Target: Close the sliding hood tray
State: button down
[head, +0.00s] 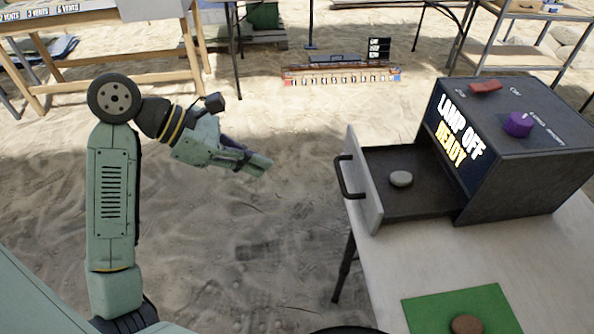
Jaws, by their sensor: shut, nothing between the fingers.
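The dark box-shaped hood (520,150) stands on the table at the right. Its front display reads "LAMP OFF READY". The sliding tray (425,205) is pulled out to the left of the hood, with a grey front panel (361,180) and a dark handle (347,178). A pale round stone (401,178) lies in the tray. My gripper (262,166) is shut and empty, in the air to the left of the tray handle and apart from it.
A green mat (478,300) with a brown round object (466,325) lies on the pale table (375,270) in front of the hood. A red switch (485,87) and purple knob (518,124) sit on the hood's top. Open sand lies between my arm and the table.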

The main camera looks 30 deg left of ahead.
aim_at(406, 174)
jog(key=w+d+f+p, duration=0.5)
jog(key=w+d, duration=0.1)
jog(key=d, duration=0.3)
jog(key=shift+w+d+f, duration=0.3)
jog(key=shift+w, duration=0.05)
jog(key=shift+f+b, duration=0.1)
jog(key=shift+b, duration=0.3)
jog(key=w+d+b, duration=0.1)
jog(key=b, duration=0.3)
jog(key=w+d+b, duration=0.1)
jog(key=d+b, duration=0.1)
jog(key=b, duration=0.2)
jog(key=w+d+b, duration=0.1)
jog(key=d+b, duration=0.1)
jog(key=b, duration=0.2)
jog(key=shift+w+d+f, duration=0.1)
jog(key=shift+w+f, duration=0.15)
jog(key=w+d+b, duration=0.1)
jog(key=w+d, duration=0.1)
jog(key=d, duration=0.1)
jog(key=w+d+b, duration=0.4)
jog(key=d, duration=0.1)
jog(key=shift+d+r, duration=0.3)
jog(key=shift+r, duration=0.1)
jog(key=shift+s, duration=0.1)
jog(key=shift+f, duration=0.1)
